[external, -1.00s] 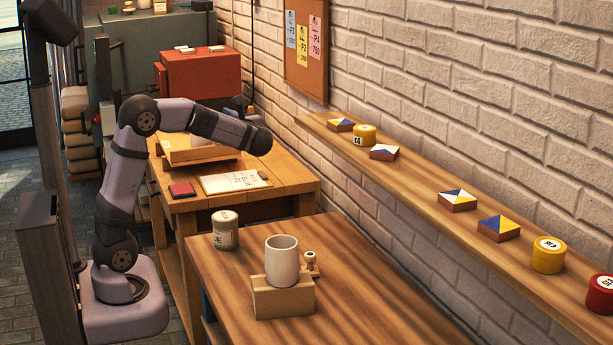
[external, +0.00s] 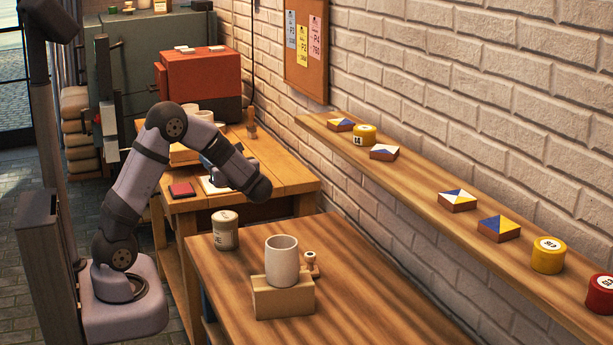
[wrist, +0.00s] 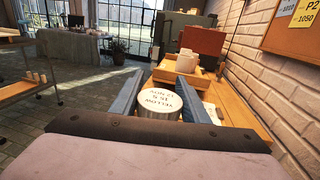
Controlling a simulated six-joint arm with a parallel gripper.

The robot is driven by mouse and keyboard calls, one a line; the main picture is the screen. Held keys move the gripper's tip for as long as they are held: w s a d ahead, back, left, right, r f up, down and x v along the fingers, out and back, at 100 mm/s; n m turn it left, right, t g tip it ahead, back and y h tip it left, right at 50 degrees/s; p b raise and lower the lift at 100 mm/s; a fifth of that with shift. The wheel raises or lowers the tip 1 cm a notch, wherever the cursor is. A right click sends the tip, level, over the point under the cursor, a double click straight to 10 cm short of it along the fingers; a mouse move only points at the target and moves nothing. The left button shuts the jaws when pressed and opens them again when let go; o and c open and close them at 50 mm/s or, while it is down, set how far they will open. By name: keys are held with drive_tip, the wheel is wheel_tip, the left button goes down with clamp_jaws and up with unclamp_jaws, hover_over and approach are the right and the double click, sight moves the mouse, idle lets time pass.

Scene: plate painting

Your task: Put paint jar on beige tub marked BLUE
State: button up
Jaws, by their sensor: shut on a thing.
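My gripper (wrist: 160,76) is shut on a paint jar (wrist: 158,103). Its pale round lid, lettered YELLOW and upside down in the wrist view, shows between my two blue fingers. In the external view the arm's end hangs over the front right of the far workbench, and the held jar cannot be made out there. The tub is apart from my gripper, nearer the camera.
A pale cup (external: 282,260) sits on a wooden block (external: 283,298), right of the tub, with a stamp (external: 311,263) beside it. A wall shelf (external: 430,190) carries yellow and red tins and patterned tiles. The far workbench (external: 285,178) holds a dark red pad (external: 181,190).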

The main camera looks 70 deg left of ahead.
sight(225, 188)
drive_tip(key=shift+f, duration=4.35)
drive_tip(key=shift+f, duration=0.2)
drive_tip(key=o, duration=1.1)
drive_tip(key=shift+o, duration=0.2)
drive_tip(key=shift+r, duration=0.1)
drive_tip(key=shift+r, duration=0.15)
drive_tip(key=shift+w+d, duration=0.1)
drive_tip(key=shift+d, duration=0.2)
drive_tip(key=d, duration=0.4)
drive_tip(key=shift+w+d+r+b, duration=0.25)
drive_tip(key=shift+w+r+b, duration=0.05)
drive_tip(key=shift+w+b, duration=0.1)
drive_tip(key=shift+r, duration=3.15)
